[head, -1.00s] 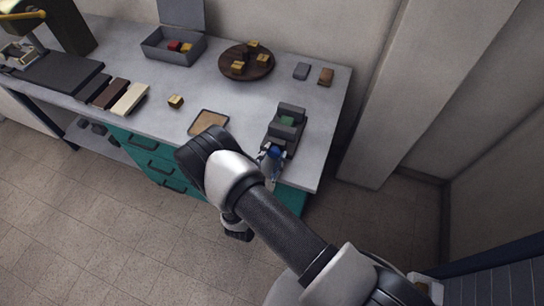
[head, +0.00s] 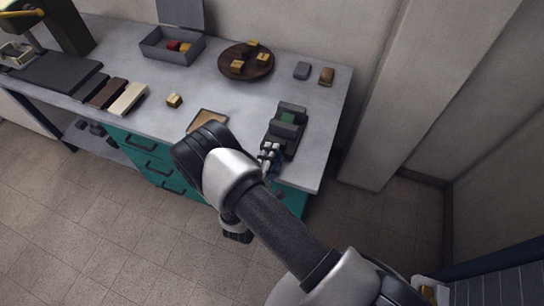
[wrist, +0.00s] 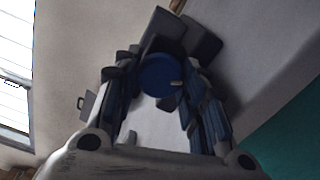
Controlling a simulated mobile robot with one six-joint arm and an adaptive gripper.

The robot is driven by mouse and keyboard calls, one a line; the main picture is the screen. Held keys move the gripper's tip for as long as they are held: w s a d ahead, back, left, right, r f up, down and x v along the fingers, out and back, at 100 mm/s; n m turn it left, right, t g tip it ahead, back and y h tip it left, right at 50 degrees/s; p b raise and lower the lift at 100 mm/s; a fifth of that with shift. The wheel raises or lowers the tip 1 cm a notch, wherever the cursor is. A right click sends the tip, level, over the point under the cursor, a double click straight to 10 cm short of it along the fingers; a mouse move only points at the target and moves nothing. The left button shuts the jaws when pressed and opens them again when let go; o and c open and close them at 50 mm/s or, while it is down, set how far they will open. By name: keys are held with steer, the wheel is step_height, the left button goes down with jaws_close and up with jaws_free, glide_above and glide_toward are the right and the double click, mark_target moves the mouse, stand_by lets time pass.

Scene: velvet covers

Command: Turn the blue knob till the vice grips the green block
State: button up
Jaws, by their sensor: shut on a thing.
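The grey vice (head: 287,140) stands near the front right of the bench. The green block (head: 288,118) sits between its jaws; I cannot tell whether the jaws touch it on both sides. My gripper (head: 270,155) is at the near end of the vice. In the wrist view, my gripper (wrist: 160,88) has its fingers on either side of the round blue knob (wrist: 158,72) and is shut on it. A small pale mark shows on the knob's right side. In the head view the fingers hide the knob. The block cannot be made out in the wrist view.
A tan tray (head: 207,119) lies left of the vice, partly behind my arm. A round brown board (head: 246,71) with several yellow blocks stands behind. A grey block (head: 301,70) and a brown block (head: 326,75) lie at the back right. Teal drawers (head: 150,160) are below.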

steer(key=shift+m, duration=0.8)
steer(key=o, duration=1.1)
steer(key=shift+c, duration=0.2)
